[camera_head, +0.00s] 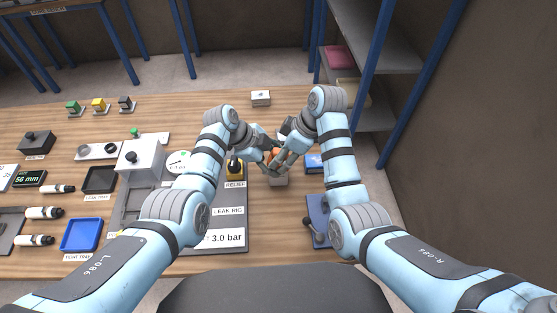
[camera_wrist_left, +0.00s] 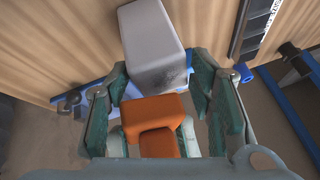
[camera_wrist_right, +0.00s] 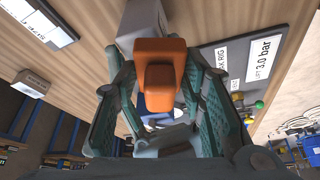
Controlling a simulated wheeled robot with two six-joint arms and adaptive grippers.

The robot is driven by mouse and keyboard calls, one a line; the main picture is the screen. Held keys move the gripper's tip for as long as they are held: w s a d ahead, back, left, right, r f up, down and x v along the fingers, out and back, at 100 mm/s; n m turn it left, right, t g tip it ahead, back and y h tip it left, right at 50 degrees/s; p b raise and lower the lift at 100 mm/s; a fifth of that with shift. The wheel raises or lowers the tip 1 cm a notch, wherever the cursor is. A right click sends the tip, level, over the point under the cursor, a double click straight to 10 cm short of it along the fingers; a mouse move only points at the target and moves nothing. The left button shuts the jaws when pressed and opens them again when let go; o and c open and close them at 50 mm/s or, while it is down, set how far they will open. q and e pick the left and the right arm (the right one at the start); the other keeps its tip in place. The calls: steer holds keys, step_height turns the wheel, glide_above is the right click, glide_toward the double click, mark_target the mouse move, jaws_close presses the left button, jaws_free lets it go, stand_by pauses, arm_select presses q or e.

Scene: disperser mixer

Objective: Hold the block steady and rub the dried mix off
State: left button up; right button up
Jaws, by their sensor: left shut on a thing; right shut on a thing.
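Whether piece and block touch is hard to tell. In the head view the grippers hide most of both.
The leak rig panel (camera_head: 228,228) lies left of the grippers, with a yellow relief part (camera_head: 235,172). A blue mat with a dark lever (camera_head: 318,222) lies to the right. A small white box (camera_head: 261,98) stands behind. Shelves (camera_head: 375,60) rise at the right.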

arm_select(q)
steer(key=shift+s+a+f, duration=0.1)
steer(key=shift+f, duration=0.05)
arm_select(e)
steer(key=shift+w, duration=0.8)
arm_select(q)
steer(key=shift+o, duration=0.2)
arm_select(e)
steer(key=shift+w, duration=0.35)
steer(key=shift+c, duration=0.8)
arm_select(q)
steer(key=shift+d, duration=0.2)
steer(key=shift+c, duration=0.4)
arm_select(e)
steer(key=shift+w+r, duration=0.15)
steer(key=shift+r, duration=0.1)
jaws_close()
arm_select(q)
steer(key=shift+s, duration=0.1)
steer(key=shift+o, duration=0.2)
steer(key=shift+d, duration=0.1)
arm_select(e)
steer(key=shift+r, duration=0.15)
arm_select(q)
steer(key=o, duration=0.8)
steer(key=shift+s, duration=0.1)
arm_select(e)
steer(key=shift+a, duration=0.2)
